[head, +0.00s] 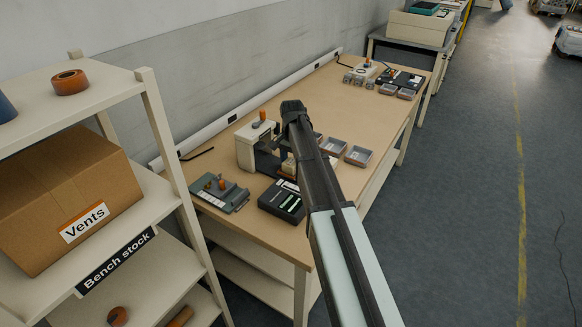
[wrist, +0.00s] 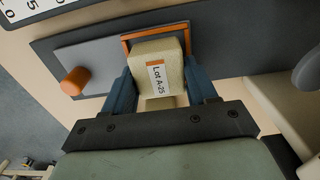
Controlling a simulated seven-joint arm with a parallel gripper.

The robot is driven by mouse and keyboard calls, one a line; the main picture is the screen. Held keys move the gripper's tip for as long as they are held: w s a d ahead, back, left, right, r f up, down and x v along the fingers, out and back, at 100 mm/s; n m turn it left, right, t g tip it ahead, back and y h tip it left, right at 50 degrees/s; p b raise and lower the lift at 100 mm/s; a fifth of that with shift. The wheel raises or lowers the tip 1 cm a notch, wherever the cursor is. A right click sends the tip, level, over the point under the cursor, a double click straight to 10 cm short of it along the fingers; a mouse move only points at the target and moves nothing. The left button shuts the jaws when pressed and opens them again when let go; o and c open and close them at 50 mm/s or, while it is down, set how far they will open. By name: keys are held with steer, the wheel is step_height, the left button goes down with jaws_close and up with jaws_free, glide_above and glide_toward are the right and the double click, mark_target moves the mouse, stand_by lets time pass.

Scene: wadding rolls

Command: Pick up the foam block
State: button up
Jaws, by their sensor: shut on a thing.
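The block's far end is at an orange-edged opening (wrist: 126,47) in a dark grey fixture (wrist: 215,35). I cannot tell whether the block still touches the fixture. In the head view my arm covers most of the gripper and block.
On the wooden bench (head: 310,110) stand a cream machine with an orange knob (head: 262,115), a grey fixture (head: 220,192), a black device with a display (head: 283,199) and several small trays (head: 358,155). A shelf with a "Vents" carton (head: 65,195) stands at left.

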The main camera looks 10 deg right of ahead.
steer(key=shift+c, duration=1.4)
steer(key=shift+r, duration=0.1)
